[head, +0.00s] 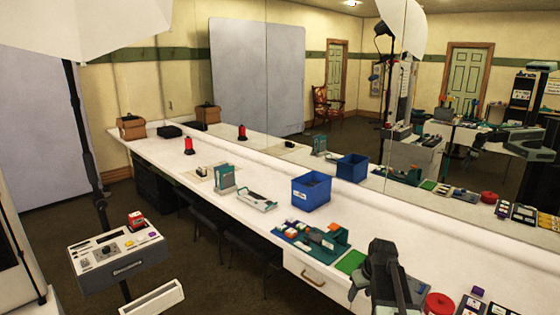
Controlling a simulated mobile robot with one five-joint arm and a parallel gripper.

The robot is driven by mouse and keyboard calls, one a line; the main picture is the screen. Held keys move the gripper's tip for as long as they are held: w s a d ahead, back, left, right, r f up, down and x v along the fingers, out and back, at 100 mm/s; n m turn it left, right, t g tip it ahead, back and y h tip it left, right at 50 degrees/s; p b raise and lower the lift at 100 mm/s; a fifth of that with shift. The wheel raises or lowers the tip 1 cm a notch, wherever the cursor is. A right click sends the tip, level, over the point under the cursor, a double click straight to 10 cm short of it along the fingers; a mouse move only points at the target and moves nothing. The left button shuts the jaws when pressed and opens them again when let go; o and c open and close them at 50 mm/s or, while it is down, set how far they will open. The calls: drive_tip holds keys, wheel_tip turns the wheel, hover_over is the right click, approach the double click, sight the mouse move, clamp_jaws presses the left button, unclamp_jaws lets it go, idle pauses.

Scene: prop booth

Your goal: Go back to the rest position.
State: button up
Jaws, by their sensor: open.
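My gripper (384,262) shows dark grey at the lower right, raised in front of the long white counter (240,160). It is open, and I see nothing held in it. It stands near a green mat (351,262) and hides part of the counter's front edge. The exact gap between the gripper and the counter cannot be told.
A teal tray of small blocks (318,238), a blue bin (311,190) and a red round item (438,303) are on the counter near my arm. A control panel (118,252) stands at left. A mirror lines the counter's back.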

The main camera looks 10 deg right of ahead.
drive_tip(key=s+a+n+g, duration=0.1)
drive_tip(key=s+a, duration=0.3)
drive_tip(key=a, duration=1)
drive_tip(key=s+a+m+g, duration=0.2)
drive_tip(key=s+a, duration=0.3)
drive_tip(key=s, duration=0.4)
drive_tip(key=shift+s+f+m+h, duration=0.2)
drive_tip(key=shift+f+m+h, duration=0.1)
drive_tip(key=shift+f+m, duration=0.25)
drive_tip(key=shift+r, duration=0.1)
drive_tip(key=c, duration=0.3)
drive_tip(key=shift+c, duration=0.2)
